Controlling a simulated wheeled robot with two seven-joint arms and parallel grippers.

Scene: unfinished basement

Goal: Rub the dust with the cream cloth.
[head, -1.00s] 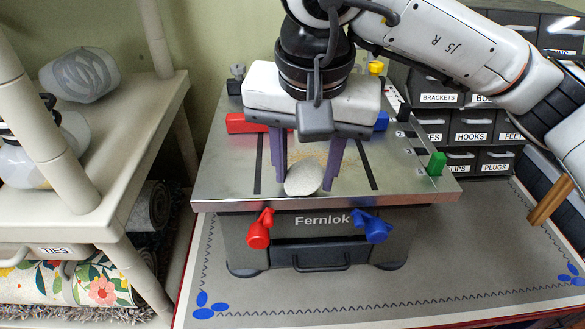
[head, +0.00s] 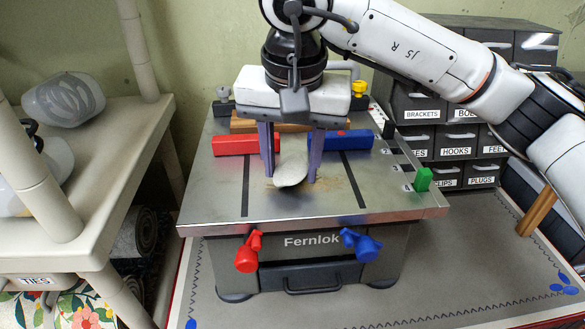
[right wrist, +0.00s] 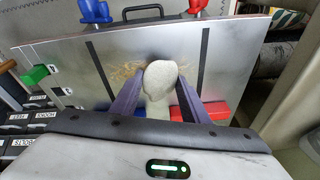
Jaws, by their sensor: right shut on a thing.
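The cream cloth (head: 290,170) is a rounded, pale wad on the metal top (head: 215,200) of the Fernlok machine. My right gripper (head: 291,179) points down with its purple fingers on either side of the cloth, shut on it. The cloth's lower end is at or very near the metal; I cannot tell how firmly it touches. Tan dust (head: 338,187) shows on the metal beside and in front of the cloth. In the right wrist view the cloth (right wrist: 160,80) sits between the fingers, with dust (right wrist: 124,72) on both sides. My left gripper is not in view.
A red block (head: 235,143) and a blue block (head: 350,140) lie behind the cloth. A green block (head: 423,179) stands at the top's right edge. Labelled drawers (head: 459,140) stand behind on the right. A cream shelf (head: 110,165) stands at the left.

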